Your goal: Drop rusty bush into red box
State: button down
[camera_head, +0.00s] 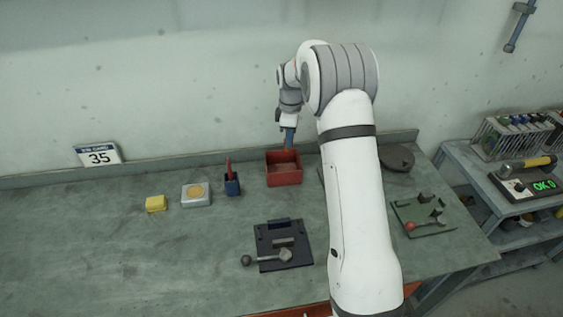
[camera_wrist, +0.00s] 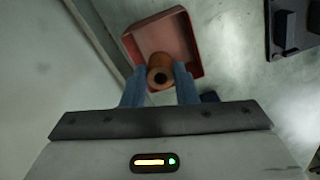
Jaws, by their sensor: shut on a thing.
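The rusty bush (camera_wrist: 160,76) is an orange-brown ring with a dark hole, held between the blue fingertips of my gripper (camera_wrist: 159,88) in the wrist view. The red box (camera_wrist: 190,35) is open-topped and lies below the bush in that view. In the head view the red box (camera_head: 284,178) stands near the back of the bench, and my gripper (camera_head: 289,138) points down over its rear part. I cannot make out the bush in the head view. The near part of the box is partly hidden by the bush and fingers in the wrist view.
A dark blue holder (camera_head: 232,186) with a red-handled item stands left of the box. Further left are a pale dish (camera_head: 196,194) and a yellow block (camera_head: 156,203). A dark fixture (camera_head: 283,250) lies in front. The wall (camera_head: 200,100) is close behind.

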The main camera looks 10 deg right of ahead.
aim_at(289, 150)
jog(key=shift+a+f+b, duration=0.1)
jog(key=shift+f+b, duration=1.55)
jog(key=shift+f, duration=1.25)
jog(key=shift+s, duration=0.1)
jog(key=c, duration=1.1)
grip_release()
jog(key=shift+o, duration=0.2)
jog(key=shift+r, duration=0.1)
notch_tip(289, 150, up, 8)
jog(key=shift+f+b, duration=0.2)
jog(key=shift+b, duration=0.55)
